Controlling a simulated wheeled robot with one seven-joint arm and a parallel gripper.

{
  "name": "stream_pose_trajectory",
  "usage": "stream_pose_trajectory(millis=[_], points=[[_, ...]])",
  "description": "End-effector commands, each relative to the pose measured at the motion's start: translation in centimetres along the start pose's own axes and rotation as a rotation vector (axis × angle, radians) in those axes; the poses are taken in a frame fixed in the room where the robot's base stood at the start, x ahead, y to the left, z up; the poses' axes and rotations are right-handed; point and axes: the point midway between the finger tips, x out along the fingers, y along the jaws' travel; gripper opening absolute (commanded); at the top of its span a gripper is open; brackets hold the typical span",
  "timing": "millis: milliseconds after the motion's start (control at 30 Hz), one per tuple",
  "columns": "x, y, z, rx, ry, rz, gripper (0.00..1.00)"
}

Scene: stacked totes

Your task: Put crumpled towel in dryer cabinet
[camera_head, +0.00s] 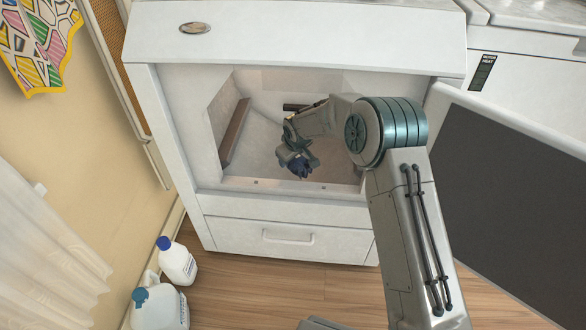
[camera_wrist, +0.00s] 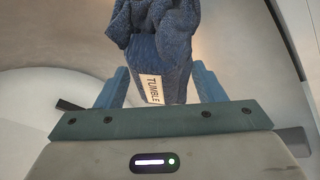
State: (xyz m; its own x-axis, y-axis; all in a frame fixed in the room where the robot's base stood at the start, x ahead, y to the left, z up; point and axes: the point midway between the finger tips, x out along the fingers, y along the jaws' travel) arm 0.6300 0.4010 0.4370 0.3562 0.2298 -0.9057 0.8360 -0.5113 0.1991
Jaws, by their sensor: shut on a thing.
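The crumpled towel is dark blue with a pale tag reading "TUMBLE"; in the wrist view the towel (camera_wrist: 160,35) is bunched between the fingers of my gripper (camera_wrist: 160,88). My gripper is shut on it. In the head view my gripper (camera_head: 297,165) is inside the opening of the white dryer cabinet (camera_head: 290,205), and the towel (camera_head: 299,165) shows as a small dark blue lump at its end. The towel's contact with the cabinet floor cannot be told. The cabinet's door (camera_head: 500,190) stands open to the right.
Inside the cabinet a brown strip (camera_head: 233,133) runs along the left wall. Below the opening is a drawer with a handle (camera_head: 288,237). Two white jugs, one capped dark blue (camera_head: 178,263) and one capped teal (camera_head: 160,308), stand on the wooden floor at left. A curtain (camera_head: 45,260) hangs far left.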

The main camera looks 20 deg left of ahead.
Motion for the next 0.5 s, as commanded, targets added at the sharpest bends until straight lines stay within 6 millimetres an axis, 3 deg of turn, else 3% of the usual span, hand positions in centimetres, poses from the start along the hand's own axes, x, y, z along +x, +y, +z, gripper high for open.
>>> stream_pose_trajectory(millis=[267, 500], points=[[4.0, -0.9, 1.6, 0.001, 0.001, 0.000, 0.29], [4.1, -0.9, 1.6, 0.001, 0.002, 0.001, 0.29]])
